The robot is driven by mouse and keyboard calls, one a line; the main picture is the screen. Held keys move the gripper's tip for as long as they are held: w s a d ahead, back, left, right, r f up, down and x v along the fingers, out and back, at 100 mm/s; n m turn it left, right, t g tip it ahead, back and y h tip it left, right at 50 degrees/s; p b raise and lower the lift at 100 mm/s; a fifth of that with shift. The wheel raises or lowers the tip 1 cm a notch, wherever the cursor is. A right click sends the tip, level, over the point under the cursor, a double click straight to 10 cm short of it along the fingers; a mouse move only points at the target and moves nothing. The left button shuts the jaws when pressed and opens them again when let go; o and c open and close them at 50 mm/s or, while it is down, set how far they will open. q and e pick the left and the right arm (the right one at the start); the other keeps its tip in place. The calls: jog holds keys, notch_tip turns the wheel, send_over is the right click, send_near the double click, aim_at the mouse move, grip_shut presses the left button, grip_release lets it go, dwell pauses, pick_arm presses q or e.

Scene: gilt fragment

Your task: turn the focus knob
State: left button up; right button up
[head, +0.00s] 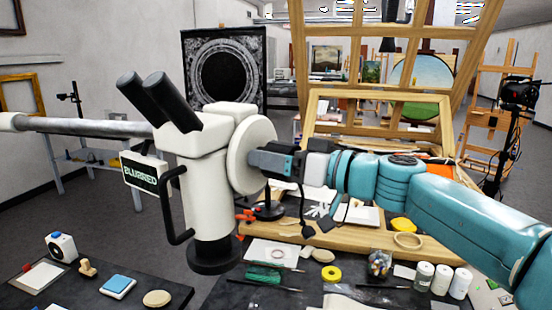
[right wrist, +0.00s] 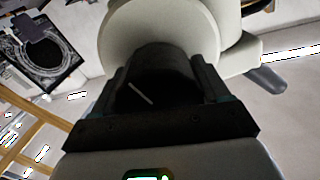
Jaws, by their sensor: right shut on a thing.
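The white microscope (head: 208,180) hangs on a boom in the head view, with two black eyepieces at its top. A small display (head: 141,178) on its left side reads "BLURRED". A round white disc (head: 247,155) forms its right side. The dark focus knob (right wrist: 160,72) stands out from this disc in the right wrist view, with a short white line on its face. My right gripper (head: 262,160) is shut on the knob, one finger on each side. The fingers hide most of the knob in the head view. My left gripper is not in view.
A grey boom (head: 85,125) runs left from the microscope. Below, dark worktops hold a yellow tape roll (head: 331,273), white jars (head: 441,279), a jar of colourful bits (head: 379,263) and a blue-topped block (head: 118,285). A wooden easel frame (head: 380,103) stands behind my right arm.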

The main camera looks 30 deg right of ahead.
jog(key=shift+f+m+b, duration=0.1)
jog(key=shift+m+b, duration=0.75)
jog(key=shift+m, duration=0.15)
jog(key=shift+d+m+b, duration=0.1)
jog(key=shift+m+b, duration=0.6)
jog(key=shift+m, duration=1)
jog(key=o, duration=1)
jog(key=shift+s, duration=0.1)
jog(key=shift+d, duration=0.1)
jog(key=shift+b+v, duration=2.95)
jog(key=shift+v, duration=5.15)
